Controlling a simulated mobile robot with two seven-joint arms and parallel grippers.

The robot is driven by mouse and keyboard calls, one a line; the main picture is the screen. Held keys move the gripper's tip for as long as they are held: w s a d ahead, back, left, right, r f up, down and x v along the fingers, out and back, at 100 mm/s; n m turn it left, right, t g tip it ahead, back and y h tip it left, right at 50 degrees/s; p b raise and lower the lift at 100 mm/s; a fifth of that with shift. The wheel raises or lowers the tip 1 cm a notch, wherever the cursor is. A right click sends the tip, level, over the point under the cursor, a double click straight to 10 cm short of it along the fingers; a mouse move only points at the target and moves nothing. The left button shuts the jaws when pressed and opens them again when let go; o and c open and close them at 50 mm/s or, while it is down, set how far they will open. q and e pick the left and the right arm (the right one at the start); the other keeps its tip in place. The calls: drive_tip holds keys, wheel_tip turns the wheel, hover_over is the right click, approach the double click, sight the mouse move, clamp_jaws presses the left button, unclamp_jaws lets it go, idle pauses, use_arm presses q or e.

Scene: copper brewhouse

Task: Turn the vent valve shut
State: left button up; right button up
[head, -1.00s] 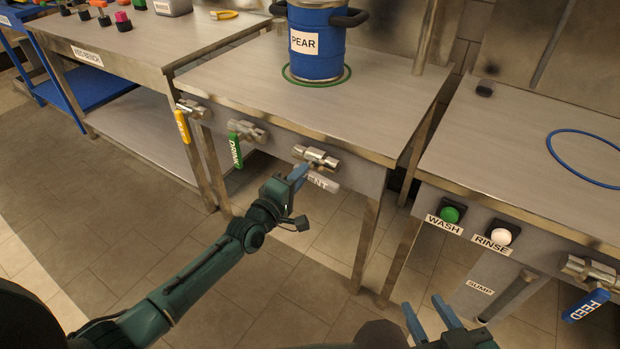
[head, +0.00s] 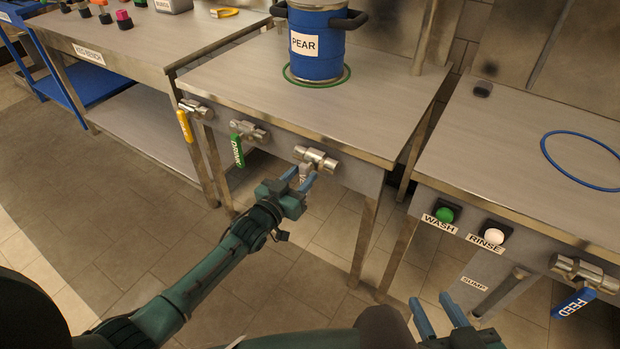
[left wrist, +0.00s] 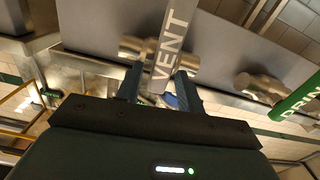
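The vent valve (head: 316,157) is a metal valve on the front of the middle bench. Its grey lever, marked VENT, now points downward in the head view, its lower part hidden by my left gripper. The lever (left wrist: 168,45) fills the top middle of the left wrist view. My left gripper (head: 298,179) is open, with one finger on each side of the lever and small gaps apparent. The fingers also show in the left wrist view (left wrist: 158,88). My right gripper (head: 438,313) is open and empty at the lower right, away from the valve.
Left of the vent valve are the green-handled DRAIN valve (head: 237,150) and a yellow-handled valve (head: 185,126). A blue PEAR keg (head: 317,65) stands on the bench above. At right are WASH (head: 444,214) and RINSE (head: 493,236) buttons and the blue FEED lever (head: 573,303).

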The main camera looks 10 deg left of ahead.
use_arm(q)
drive_tip(key=shift+s+r, duration=0.1)
drive_tip(key=p+v, duration=0.4)
drive_tip(key=v, duration=0.1)
drive_tip(key=shift+s+a, duration=0.2)
drive_tip(key=shift+s, duration=0.15)
